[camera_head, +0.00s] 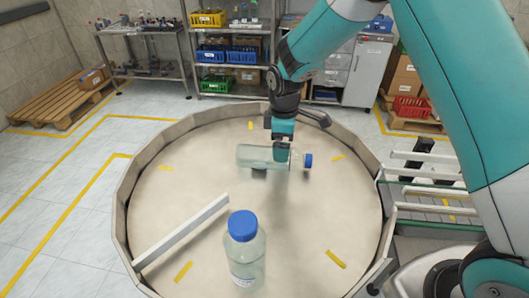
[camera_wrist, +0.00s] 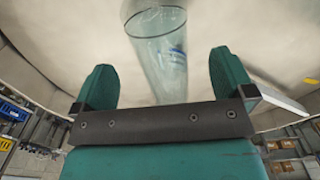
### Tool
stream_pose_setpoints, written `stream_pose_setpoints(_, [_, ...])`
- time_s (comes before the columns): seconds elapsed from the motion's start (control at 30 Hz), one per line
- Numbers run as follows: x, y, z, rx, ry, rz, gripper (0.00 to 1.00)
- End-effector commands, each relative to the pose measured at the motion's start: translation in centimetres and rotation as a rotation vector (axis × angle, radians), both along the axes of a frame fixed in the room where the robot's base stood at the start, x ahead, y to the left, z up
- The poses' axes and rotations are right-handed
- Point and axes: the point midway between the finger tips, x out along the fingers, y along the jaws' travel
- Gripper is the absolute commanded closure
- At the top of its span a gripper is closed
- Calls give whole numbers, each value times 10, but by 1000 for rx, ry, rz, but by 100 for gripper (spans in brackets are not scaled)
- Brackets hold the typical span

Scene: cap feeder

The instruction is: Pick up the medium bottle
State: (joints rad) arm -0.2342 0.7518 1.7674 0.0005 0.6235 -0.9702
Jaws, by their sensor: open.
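A clear bottle with a blue cap (camera_head: 258,156) lies on its side on the round feeder table, its cap to the right. A larger-looking clear bottle with a blue cap (camera_head: 243,262) stands upright nearer the front. I cannot tell for sure which is the medium one. My gripper (camera_head: 281,152) points down at the lying bottle, right of its middle, near the cap end. In the wrist view my gripper (camera_wrist: 162,62) is open, with a clear bottle body (camera_wrist: 163,45) showing between and beyond the fingers. Its lower end is hidden behind the palm; contact cannot be told.
A raised wall (camera_head: 124,215) rings the feeder table. A pale bar (camera_head: 180,232) lies across its left front, beside the upright bottle. A railed conveyor (camera_head: 425,190) adjoins at the right. Shelves with bins (camera_head: 228,50) stand behind. The table's right side is clear.

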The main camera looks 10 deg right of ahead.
Motion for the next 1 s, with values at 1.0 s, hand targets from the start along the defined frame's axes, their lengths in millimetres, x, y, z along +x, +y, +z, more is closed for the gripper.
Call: stream_pose_setpoints(1.0, [1,0,-67,1,-1,0,28])
